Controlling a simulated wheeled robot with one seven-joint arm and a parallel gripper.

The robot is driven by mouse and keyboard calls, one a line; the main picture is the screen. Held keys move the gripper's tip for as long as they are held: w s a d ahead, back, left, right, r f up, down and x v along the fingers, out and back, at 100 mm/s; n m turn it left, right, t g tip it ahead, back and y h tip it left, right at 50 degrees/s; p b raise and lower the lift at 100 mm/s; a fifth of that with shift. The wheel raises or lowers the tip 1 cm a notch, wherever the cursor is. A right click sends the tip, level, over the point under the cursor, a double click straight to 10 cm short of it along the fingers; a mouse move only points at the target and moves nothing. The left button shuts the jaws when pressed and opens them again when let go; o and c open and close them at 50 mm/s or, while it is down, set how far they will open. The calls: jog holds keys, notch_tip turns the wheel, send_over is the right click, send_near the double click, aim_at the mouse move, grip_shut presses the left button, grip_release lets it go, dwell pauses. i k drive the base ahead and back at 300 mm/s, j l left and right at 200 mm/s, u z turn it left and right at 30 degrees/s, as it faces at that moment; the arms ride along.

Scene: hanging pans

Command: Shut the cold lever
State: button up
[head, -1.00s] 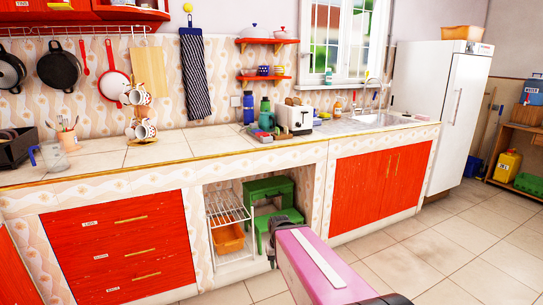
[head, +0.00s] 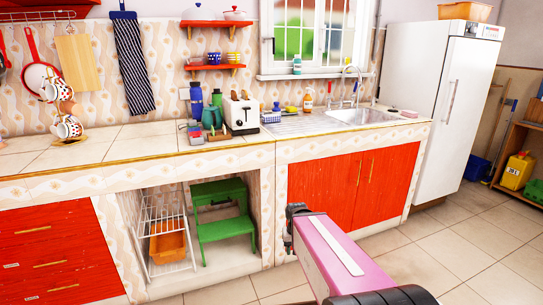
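The sink (head: 362,117) is set in the counter at the right, in front of the window. A tall tap (head: 353,84) stands behind its basin. The levers at the tap's base are too small to tell which is the cold one or how it is set. My gripper (head: 290,232) is at the end of my pink arm, low in front of the cabinets, well below and to the left of the sink. Its fingers are small and partly hidden by the arm, so I cannot tell whether they are open.
A toaster (head: 241,114), bottles and a drying mat stand left of the sink. Red cabinet doors (head: 335,190) are below it. A white fridge (head: 440,105) stands to the right. The tiled floor (head: 450,250) at front right is clear. A green step stool (head: 222,215) sits under the counter.

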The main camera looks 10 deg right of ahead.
aim_at(353, 95)
jog(key=i+l, duration=0.1)
jog(key=l, duration=0.3)
jog(key=i+l, duration=0.1)
jog(key=l, duration=0.35)
jog(key=i+l, duration=0.1)
jog(key=l, duration=0.3)
jog(key=i+l, duration=0.15)
jog(key=l, duration=0.25)
jog(key=i+l, duration=0.1)
jog(key=l, duration=0.35)
jog(key=i+l, duration=0.1)
jog(key=l, duration=0.3)
jog(key=i+l+u, duration=0.1)
jog(key=l, duration=0.7)
jog(key=i+l+u, duration=0.1)
jog(key=l, duration=0.65)
jog(key=k+l+u, duration=0.1)
jog(key=l+u, duration=0.15)
jog(key=l, duration=0.75)
jog(key=k+l+z, duration=0.1)
jog(key=z, duration=0.25)
jog(key=l+z, duration=0.1)
jog(key=z, duration=0.25)
jog(key=k+l+z, duration=0.1)
jog(key=z, duration=0.25)
